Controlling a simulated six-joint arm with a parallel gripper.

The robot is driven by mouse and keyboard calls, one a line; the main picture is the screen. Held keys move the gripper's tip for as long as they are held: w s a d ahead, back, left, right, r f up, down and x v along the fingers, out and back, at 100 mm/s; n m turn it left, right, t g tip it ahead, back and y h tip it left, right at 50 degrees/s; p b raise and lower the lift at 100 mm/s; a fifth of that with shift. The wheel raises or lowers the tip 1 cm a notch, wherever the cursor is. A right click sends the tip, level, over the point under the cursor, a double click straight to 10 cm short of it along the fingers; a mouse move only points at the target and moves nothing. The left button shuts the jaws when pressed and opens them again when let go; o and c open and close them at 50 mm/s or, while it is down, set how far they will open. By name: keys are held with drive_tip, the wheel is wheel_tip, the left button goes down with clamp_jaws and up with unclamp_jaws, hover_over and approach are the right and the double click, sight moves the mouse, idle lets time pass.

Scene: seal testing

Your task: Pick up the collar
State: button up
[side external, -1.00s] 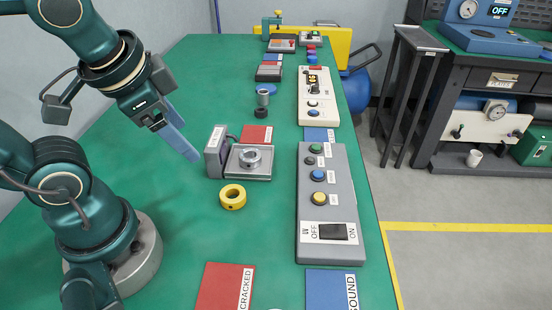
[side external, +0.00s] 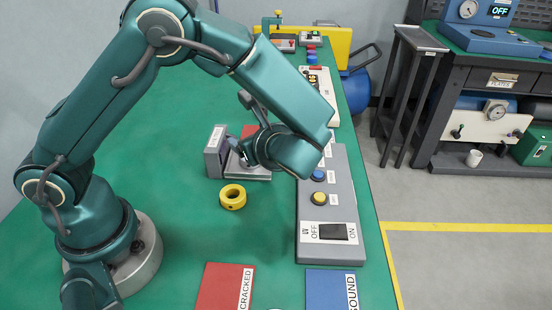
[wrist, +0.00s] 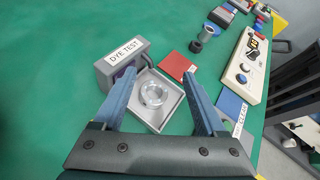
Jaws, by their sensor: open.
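A silver metal collar (wrist: 143,94) sits in the square grey tray (wrist: 172,124) of the DYE TEST unit (wrist: 122,60). In the wrist view it lies between the two blue fingers of my gripper (wrist: 159,75), which are wide apart and not touching it. A yellow ring with a small side hole (side external: 233,197) lies on the green table in front of the unit, and I cannot tell from the pictures which ring the task calls the collar.
A grey switch panel (side external: 312,255) with buttons stands right of the unit, partly under my arm. Red CRACKED (side external: 222,287) and blue SOUND (side external: 327,288) mats lie in front. The left table is clear.

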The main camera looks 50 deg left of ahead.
sight(258, 183)
drive_tip(key=f+m, duration=0.1)
drive_tip(key=d+f+m, duration=0.1)
drive_tip(key=f, duration=0.1)
drive_tip(key=d+f+m+t, duration=0.1)
drive_tip(key=f, duration=0.1)
drive_tip(key=shift+s+d+f+y, duration=0.15)
drive_tip(key=shift+s+d+y, duration=0.05)
drive_tip(key=shift+s+y, duration=0.1)
drive_tip(key=shift+x, duration=2.4)
drive_tip(key=shift+f, duration=0.1)
clamp_jaws()
